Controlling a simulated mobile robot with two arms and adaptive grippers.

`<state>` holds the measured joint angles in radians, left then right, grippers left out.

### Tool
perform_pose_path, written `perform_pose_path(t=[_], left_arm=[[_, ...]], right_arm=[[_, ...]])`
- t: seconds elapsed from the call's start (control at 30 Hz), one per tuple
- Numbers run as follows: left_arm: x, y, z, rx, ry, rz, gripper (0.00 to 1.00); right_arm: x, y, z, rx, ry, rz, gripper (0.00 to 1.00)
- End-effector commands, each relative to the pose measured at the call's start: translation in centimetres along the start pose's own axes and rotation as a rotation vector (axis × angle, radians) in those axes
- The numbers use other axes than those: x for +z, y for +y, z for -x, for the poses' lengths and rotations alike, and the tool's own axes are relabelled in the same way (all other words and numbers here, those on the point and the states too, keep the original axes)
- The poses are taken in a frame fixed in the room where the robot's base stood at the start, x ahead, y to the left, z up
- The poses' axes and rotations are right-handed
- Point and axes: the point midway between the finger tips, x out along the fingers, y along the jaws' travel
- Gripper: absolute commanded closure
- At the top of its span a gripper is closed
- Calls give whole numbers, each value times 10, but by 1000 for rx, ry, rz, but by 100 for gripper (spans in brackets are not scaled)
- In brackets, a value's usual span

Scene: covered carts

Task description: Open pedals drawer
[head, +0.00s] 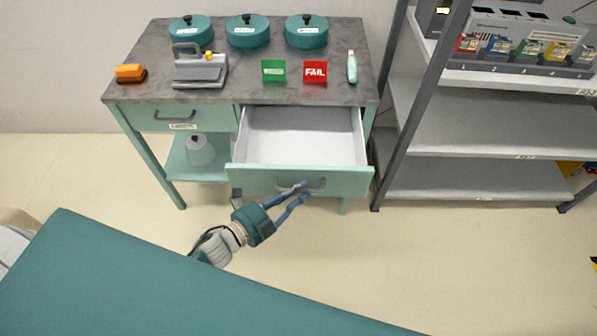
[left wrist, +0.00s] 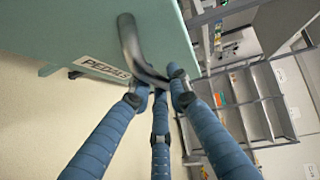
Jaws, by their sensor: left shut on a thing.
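The pedals drawer (head: 262,181) is the right drawer of the green cart and stands pulled well out. Its white inside looks empty in the head view. My left gripper (head: 304,187) is at the drawer front, its blue fingers shut on the grey handle (head: 318,183). In the left wrist view, the fingers (left wrist: 160,88) close around the curved handle (left wrist: 130,45), beside the "PEDALS" label (left wrist: 103,68). In the head view the gripper hides the label. My right gripper is not in view.
The closed left drawer (head: 180,117) is beside it. The cart top (head: 225,95) holds several teal lidded pots, a grey device, an orange item, green and red signs and a bottle. A grey shelf rack (head: 445,125) stands close on the right. The floor in front is clear.

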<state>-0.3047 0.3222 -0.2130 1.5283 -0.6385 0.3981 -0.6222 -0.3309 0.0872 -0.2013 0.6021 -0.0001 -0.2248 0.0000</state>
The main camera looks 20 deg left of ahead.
Motion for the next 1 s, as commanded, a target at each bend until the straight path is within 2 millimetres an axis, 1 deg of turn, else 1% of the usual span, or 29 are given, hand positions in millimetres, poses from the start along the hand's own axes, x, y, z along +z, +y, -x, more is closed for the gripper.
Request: perform_pose_path(t=[0.03,0.07,0.2,0.3,0.33,0.47,0.6,0.7,0.8,0.93,0.97,1.0], left_arm=[[-11,2,12,1,-1,8,100],[-16,3,17,1,-2,9,100],[-38,9,38,-1,-2,7,100],[-49,13,50,0,-1,6,100],[-52,14,52,-1,-1,6,100],[-60,16,60,-2,-2,4,100],[-64,17,64,-2,-1,3,100],[-64,17,65,-2,0,3,100],[-64,17,65,-2,0,3,100],[-64,17,65,-2,0,3,100],[-64,17,65,-2,0,3,81],[-64,17,64,-2,0,3,74]], right_arm=[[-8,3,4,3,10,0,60],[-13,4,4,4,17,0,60],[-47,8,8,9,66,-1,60],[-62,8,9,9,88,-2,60],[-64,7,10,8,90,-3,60],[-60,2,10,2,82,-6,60],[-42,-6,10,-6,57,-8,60],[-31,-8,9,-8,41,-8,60],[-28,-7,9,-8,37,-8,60],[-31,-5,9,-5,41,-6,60],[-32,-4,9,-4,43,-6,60],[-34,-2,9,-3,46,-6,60]])
